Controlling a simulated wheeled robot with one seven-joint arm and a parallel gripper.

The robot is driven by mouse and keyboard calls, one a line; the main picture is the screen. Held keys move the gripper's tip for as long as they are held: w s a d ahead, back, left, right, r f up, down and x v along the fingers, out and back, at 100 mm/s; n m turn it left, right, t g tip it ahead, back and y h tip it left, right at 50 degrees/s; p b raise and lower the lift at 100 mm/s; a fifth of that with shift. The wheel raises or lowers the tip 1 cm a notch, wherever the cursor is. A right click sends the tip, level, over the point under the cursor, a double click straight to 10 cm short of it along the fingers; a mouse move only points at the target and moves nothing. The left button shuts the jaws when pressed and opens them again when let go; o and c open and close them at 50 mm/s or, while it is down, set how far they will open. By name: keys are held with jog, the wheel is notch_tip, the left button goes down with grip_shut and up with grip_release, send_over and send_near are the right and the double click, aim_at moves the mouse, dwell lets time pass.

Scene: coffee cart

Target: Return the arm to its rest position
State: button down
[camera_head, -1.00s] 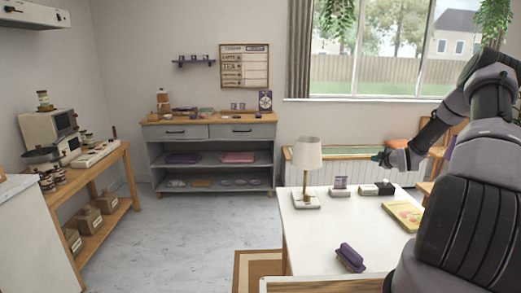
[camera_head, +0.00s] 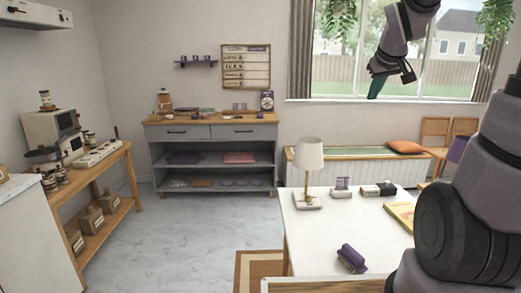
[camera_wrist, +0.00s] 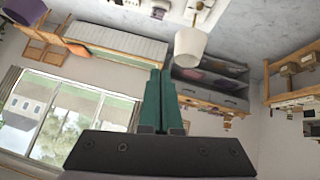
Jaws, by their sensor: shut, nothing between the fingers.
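My gripper (camera_head: 376,86) is raised in front of the window in the head view, its green fingers pointing down. In the wrist view my gripper (camera_wrist: 160,82) shows its two green fingers together, with nothing between them. My arm rises along the right side of the head view and bends over at the top. The wrist view is turned over, with the window at its lower left. The gripper touches nothing and is well above the white table (camera_head: 318,240).
A lamp (camera_head: 308,160), a purple brush-like object (camera_head: 351,258) and a yellow book (camera_head: 401,214) are on the white table. A grey cabinet (camera_head: 212,133) stands at the back wall. A bench with an orange cushion (camera_head: 405,146) is below the window. The floor at centre left is clear.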

jog(key=s+a+m+y, duration=0.1)
jog(key=s+a+m, duration=0.2)
jog(key=s, duration=0.7)
jog(key=s+a+r+m+g+y, duration=0.1)
jog(key=s+a, duration=0.4)
jog(key=s, duration=0.6)
jog(key=shift+r+m+y, duration=0.3)
jog(key=shift+m+y, duration=0.3)
jog(key=shift+m, duration=0.3)
